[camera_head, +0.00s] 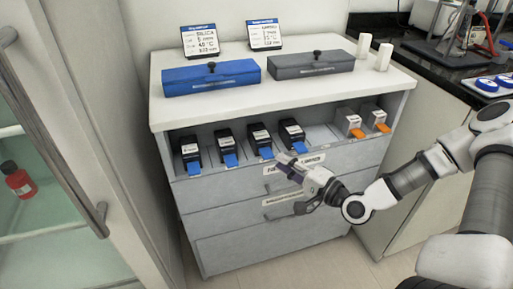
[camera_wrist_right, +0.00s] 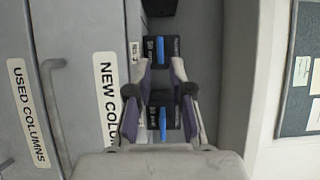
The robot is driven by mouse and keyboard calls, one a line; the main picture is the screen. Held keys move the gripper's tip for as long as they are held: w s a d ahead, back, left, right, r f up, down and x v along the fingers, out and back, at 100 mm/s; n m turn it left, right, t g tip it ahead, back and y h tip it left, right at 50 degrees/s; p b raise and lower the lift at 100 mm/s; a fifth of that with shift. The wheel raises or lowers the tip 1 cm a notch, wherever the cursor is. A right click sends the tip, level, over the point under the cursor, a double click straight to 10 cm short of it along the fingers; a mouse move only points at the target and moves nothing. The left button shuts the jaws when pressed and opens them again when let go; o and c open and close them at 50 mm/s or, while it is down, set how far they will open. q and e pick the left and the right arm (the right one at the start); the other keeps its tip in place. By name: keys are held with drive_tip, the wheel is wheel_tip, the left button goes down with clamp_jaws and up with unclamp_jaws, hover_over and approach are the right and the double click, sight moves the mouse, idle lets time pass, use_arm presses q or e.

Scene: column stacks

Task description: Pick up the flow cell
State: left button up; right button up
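No object is readably labelled as the flow cell. Several black cartridges with white labels and blue tabs stand in the cabinet's top open bay, such as the leftmost one (camera_head: 190,150) and the rightmost one (camera_head: 292,132). Two white boxes with orange tabs (camera_head: 350,122) stand at the bay's right. My right gripper (camera_head: 287,164) is in front of the bay, just below the rightmost black cartridge. In the wrist view its purple-padded fingers (camera_wrist_right: 161,105) are spread, with a black cartridge (camera_wrist_right: 162,136) seen between them. Contact cannot be told. My left gripper is out of view.
Drawers below the bay carry labels; "NEW COLU…" (camera_wrist_right: 108,100) and "USED COLUMNS" (camera_wrist_right: 28,110) read in the wrist view. A blue case (camera_head: 211,78) and a grey case (camera_head: 311,65) lie on the cabinet top. A glass-door cabinet stands left, a dark counter right.

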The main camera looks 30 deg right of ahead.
sight(269, 154)
drive_tip(key=b+x, duration=0.3)
drive_tip(key=x, duration=0.2)
drive_tip(key=shift+f, duration=0.15)
drive_tip(key=shift+w+a, duration=0.1)
drive_tip(key=shift+w, duration=0.15)
drive_tip(key=shift+r, duration=0.2)
clamp_jaws()
